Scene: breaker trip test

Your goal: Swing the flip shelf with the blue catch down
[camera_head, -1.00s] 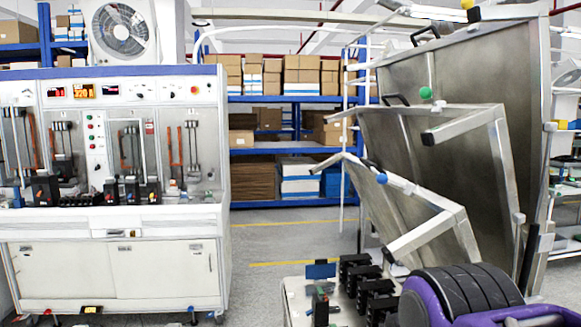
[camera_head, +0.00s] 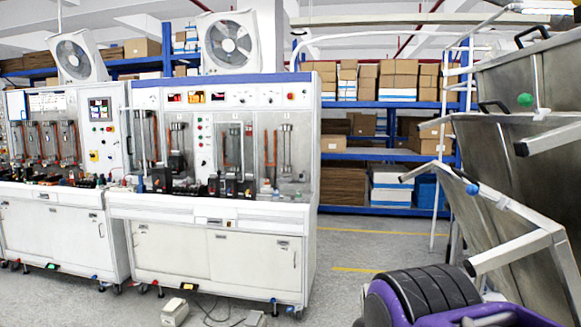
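The flip shelf with the blue catch (camera_head: 472,188) is the lowest tilted metal panel at the right edge. Its metal frame (camera_head: 517,250) rises steeply, and its right part runs out of the picture. Another panel (camera_head: 490,132) with a green catch (camera_head: 525,100) is tilted up just above it. A purple and black part of my own arm shows at the bottom right, in front of the shelf's lower part. No gripper fingertips show, and I see nothing held.
White test benches (camera_head: 215,200) stand at the left and centre. Blue racks (camera_head: 385,157) with cartons stand behind. Grey floor (camera_head: 350,240) lies open between the benches and the shelf. A small box and cable (camera_head: 175,312) lie on the floor near the front.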

